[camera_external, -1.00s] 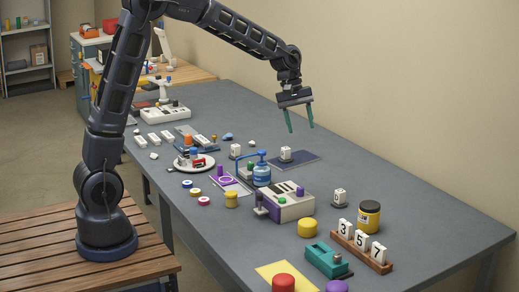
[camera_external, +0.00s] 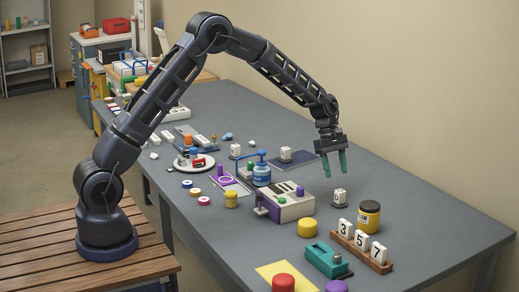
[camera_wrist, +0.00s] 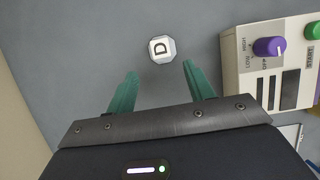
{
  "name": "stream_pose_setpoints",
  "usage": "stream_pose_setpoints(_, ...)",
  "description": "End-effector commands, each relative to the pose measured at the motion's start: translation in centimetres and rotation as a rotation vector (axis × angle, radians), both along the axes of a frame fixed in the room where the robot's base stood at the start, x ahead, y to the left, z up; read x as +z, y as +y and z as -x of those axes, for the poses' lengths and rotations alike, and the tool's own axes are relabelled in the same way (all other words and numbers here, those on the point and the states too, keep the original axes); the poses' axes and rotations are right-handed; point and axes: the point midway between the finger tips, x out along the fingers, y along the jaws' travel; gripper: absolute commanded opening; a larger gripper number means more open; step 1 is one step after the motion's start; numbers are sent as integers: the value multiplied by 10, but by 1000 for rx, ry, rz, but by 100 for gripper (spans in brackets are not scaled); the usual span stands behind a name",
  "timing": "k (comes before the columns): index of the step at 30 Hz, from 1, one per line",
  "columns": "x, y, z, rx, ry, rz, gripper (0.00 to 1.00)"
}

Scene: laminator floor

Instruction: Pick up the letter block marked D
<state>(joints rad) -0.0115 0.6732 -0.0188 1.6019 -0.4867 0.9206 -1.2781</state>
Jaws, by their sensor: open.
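The white letter block marked D (camera_wrist: 159,47) shows in the wrist view, on a grey many-sided base just beyond my open fingertips and between their lines. In the external view a white block (camera_external: 340,194) that appears to be the same one stands on the table right of the beige machine; its mark is too small to read. My gripper (camera_external: 335,175) is open and empty, fingers pointing down, above and slightly left of that block. Its green fingers also show in the wrist view (camera_wrist: 160,70), apart from the block.
The beige machine (camera_external: 292,208) with a purple knob stands close left of the block. A yellow-black jar (camera_external: 368,217) and a wooden rack (camera_external: 377,265) with blocks 3, 5, 7 are close by. Other white blocks (camera_external: 235,150) stand farther back.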

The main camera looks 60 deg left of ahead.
Motion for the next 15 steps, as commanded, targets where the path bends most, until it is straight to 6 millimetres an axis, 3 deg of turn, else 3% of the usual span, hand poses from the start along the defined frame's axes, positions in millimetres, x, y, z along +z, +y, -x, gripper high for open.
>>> stream_pose_setpoints(6,-30,-13,0,0,1,0,53)
stream_pose_setpoints(15,-48,-22,1,-1,2,0,53)
